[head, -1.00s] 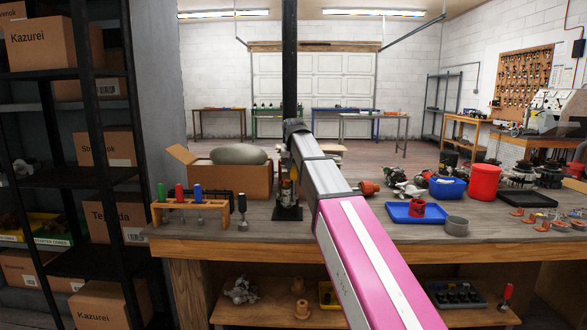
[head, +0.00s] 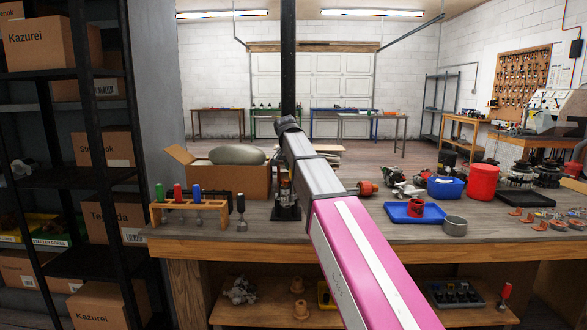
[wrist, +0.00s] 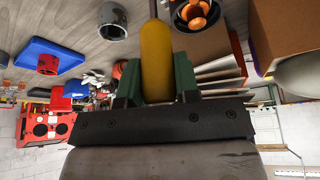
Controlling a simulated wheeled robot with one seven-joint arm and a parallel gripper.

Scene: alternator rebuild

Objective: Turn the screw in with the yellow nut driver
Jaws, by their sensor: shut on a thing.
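The yellow nut driver (wrist: 156,58) shows in the wrist view, its thick handle held between the two green fingers of my gripper (wrist: 157,84). Its thin shaft runs out of the top of that view, so its tip is hidden. An orange part with a dark ring (wrist: 195,13) lies beside the shaft, apart from the handle in the picture. In the head view my arm hides the gripper and driver. A dark stand (head: 286,213) shows on the bench below the arm's far end. I cannot make out the screw in either view.
A rack of coloured-handled drivers (head: 190,209) and an open cardboard box (head: 228,181) are left of the stand. A blue tray (head: 400,217), a grey cup (head: 454,225) and a red bucket (head: 483,182) are to the right. The bench front (head: 240,243) is mostly clear.

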